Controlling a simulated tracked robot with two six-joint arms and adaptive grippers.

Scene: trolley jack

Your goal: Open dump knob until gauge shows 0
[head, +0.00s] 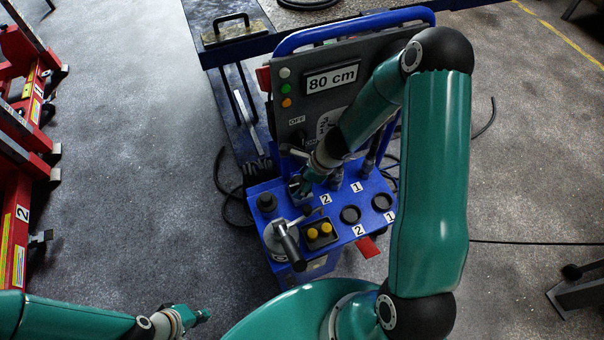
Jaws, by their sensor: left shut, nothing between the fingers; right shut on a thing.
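The blue lift console (258,187) stands in the middle of the head view. Its upright grey panel carries a display (331,79) that reads 80 cm. My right gripper (297,188) reaches down over the rear part of the console deck. It is shut on a small part there, probably a knob; the fingers and wrist hide most of it, so I cannot tell its turn. A black knob (266,202) stands to its left. A round metal fitting with a black-gripped lever (288,245) is in front. My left gripper (206,313) is shut and empty, low at the left, away from the console.
Yellow buttons (319,231) and dark round sockets (350,215) sit on the deck. Red lift columns (18,200) line the left side. Cables lie around the console. Open floor lies between columns and console.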

